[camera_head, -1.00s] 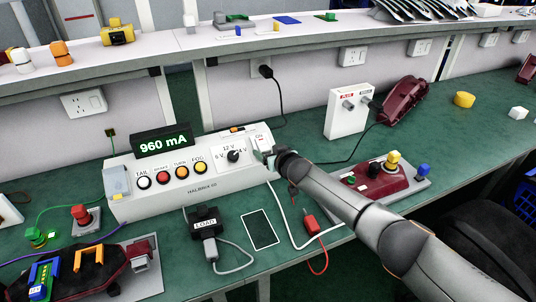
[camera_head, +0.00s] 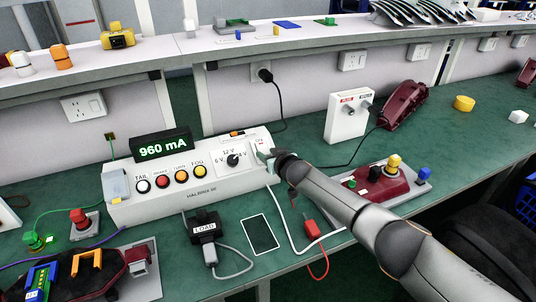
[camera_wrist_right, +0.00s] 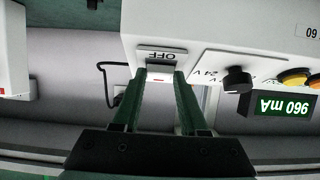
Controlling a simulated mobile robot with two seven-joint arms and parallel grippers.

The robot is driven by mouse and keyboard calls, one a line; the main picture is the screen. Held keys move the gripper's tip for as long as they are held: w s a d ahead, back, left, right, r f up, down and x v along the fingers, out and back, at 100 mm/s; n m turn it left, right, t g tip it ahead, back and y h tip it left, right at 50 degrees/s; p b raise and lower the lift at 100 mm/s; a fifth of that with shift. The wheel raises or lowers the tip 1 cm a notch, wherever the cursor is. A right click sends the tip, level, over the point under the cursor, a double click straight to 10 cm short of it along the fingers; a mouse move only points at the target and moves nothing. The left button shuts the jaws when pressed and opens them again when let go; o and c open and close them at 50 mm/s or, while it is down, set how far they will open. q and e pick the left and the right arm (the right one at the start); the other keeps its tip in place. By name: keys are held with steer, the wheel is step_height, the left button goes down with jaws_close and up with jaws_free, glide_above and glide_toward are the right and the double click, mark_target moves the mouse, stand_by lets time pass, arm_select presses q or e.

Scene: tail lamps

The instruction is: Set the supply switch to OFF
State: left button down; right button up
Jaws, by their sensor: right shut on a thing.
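The supply switch (camera_wrist_right: 158,57) is on the end of the white supply box (camera_head: 150,209), which reads 960 mA on its green display (camera_head: 161,144). In the right wrist view an OFF label (camera_wrist_right: 161,55) shows upside down beside the switch; in the head view an ON label (camera_head: 259,141) shows at the box's right end. My right gripper (camera_wrist_right: 162,75) is shut on the switch, with one green finger at each side of it. In the head view the gripper (camera_head: 267,157) hides most of the switch, and its position is unclear. My left gripper is not in view.
A red clip (camera_head: 310,229) and cables lie under my right arm. A maroon lamp unit (camera_head: 376,185) stands to the right, and a white socket box (camera_head: 348,118) stands behind.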

jaws_close()
steer(key=shift+f, duration=0.15)
steer(key=shift+s+f+t+b, duration=0.2)
steer(key=shift+t+b, duration=0.5)
steer(key=shift+b, duration=0.25)
steer(key=shift+w, duration=0.1)
